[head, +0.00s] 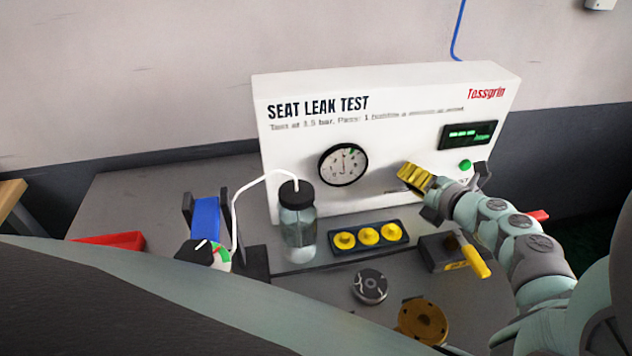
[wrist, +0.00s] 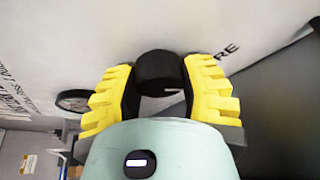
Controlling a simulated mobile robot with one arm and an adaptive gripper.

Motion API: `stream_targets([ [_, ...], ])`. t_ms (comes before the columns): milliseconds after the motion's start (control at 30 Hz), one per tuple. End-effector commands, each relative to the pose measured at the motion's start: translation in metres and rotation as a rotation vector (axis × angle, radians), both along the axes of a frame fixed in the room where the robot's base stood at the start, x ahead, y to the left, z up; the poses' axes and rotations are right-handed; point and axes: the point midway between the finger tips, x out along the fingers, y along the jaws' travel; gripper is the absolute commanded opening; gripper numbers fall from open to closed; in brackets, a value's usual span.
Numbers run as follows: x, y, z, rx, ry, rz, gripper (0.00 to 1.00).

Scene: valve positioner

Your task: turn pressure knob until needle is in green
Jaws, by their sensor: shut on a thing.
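The pressure knob (wrist: 160,70) is a black round knob on the white panel, seen between my fingers in the wrist view. My gripper (wrist: 162,88) has yellow ribbed fingers, one on each side of the knob, and is shut on it. In the head view my gripper (head: 408,178) is at the panel's right half and hides the knob. The gauge (head: 343,164) is a round dial with a black rim, left of my gripper. Its needle points about straight up, and a green band shows at the upper right of the dial. The gauge's edge also shows in the wrist view (wrist: 72,101).
The white test panel (head: 400,90) stands on a grey bench. A green display (head: 469,135) and green button (head: 464,165) are right of my gripper. Below are a bottle (head: 298,225) with a white tube, yellow caps (head: 369,236) in a tray, and a yellow-handled tool (head: 475,262).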

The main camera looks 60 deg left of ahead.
Motion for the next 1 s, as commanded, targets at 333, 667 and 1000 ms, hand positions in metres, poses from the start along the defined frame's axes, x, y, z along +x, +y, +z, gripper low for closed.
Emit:
stream_targets([
  [333,0.0009,-0.0014,-0.0026,0.058,0.151,-0.006,0.06],
  [667,0.0005,-0.0011,-0.0015,0.073,0.186,-0.004,0.06],
  [1000,0.0004,-0.001,-0.0016,0.073,0.185,-0.004,0.5],
])
